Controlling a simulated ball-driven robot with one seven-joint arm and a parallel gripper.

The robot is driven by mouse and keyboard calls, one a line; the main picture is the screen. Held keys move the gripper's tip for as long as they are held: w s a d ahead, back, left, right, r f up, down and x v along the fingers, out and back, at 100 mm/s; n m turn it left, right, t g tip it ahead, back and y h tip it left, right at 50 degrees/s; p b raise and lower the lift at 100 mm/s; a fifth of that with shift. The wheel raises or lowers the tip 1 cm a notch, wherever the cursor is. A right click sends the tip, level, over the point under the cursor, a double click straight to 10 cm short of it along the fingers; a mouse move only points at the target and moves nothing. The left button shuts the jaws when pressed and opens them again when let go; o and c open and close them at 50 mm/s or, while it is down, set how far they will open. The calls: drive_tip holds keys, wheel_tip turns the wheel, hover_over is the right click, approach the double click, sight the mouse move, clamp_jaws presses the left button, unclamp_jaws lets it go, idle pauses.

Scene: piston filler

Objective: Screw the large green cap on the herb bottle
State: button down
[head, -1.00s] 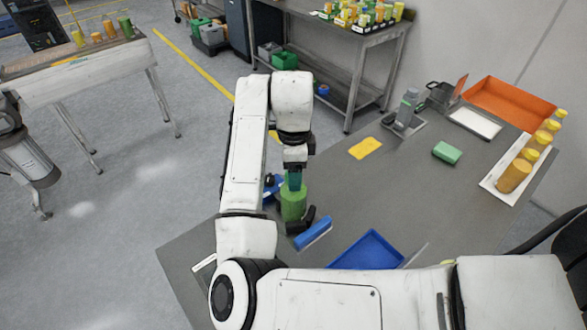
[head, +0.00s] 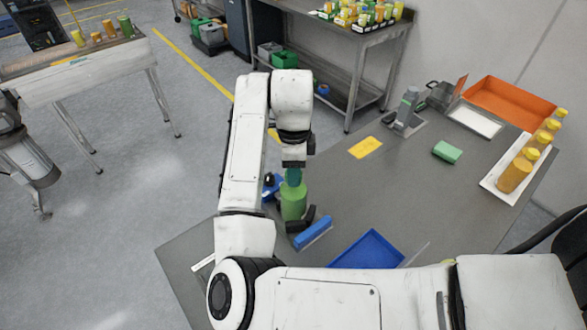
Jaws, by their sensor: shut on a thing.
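The herb bottle (head: 293,205) is a bright green cylinder standing upright on the grey bench, left of its middle. The large green cap (head: 293,177), dark teal-green, is directly above the bottle top and looks in line with it. My gripper (head: 294,167) comes down from above and is shut on the cap. The fingers are small and partly hidden by my wrist. I cannot tell whether the cap's lower edge is seated on the bottle neck or how far its thread is engaged.
A black clamp-like part (head: 306,217) and a blue item (head: 271,187) flank the bottle. A blue brush (head: 313,233) and blue tray (head: 368,252) lie nearby. Yellow cloth (head: 365,148), green sponge (head: 447,151) and a white tray (head: 491,184) of capped bottles are farther right. The bench centre is clear.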

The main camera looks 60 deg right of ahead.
drive_tip(key=m+b, duration=0.2)
drive_tip(key=m, duration=0.1)
drive_tip(key=shift+f+m, duration=0.15)
drive_tip(key=shift+m, duration=0.15)
drive_tip(key=shift+m+b, duration=0.75)
drive_tip(key=shift+m, duration=0.85)
drive_tip(key=shift+m+b, duration=0.3)
drive_tip(key=shift+m, duration=0.1)
drive_tip(key=m+b, duration=0.2)
drive_tip(key=m, duration=0.2)
drive_tip(key=shift+m+b, duration=0.3)
drive_tip(key=shift+b, duration=0.05)
drive_tip(key=shift+m+b, duration=0.4)
drive_tip(key=shift+m, duration=0.7)
drive_tip(key=c, duration=0.5)
unclamp_jaws()
drive_tip(key=shift+c, duration=0.2)
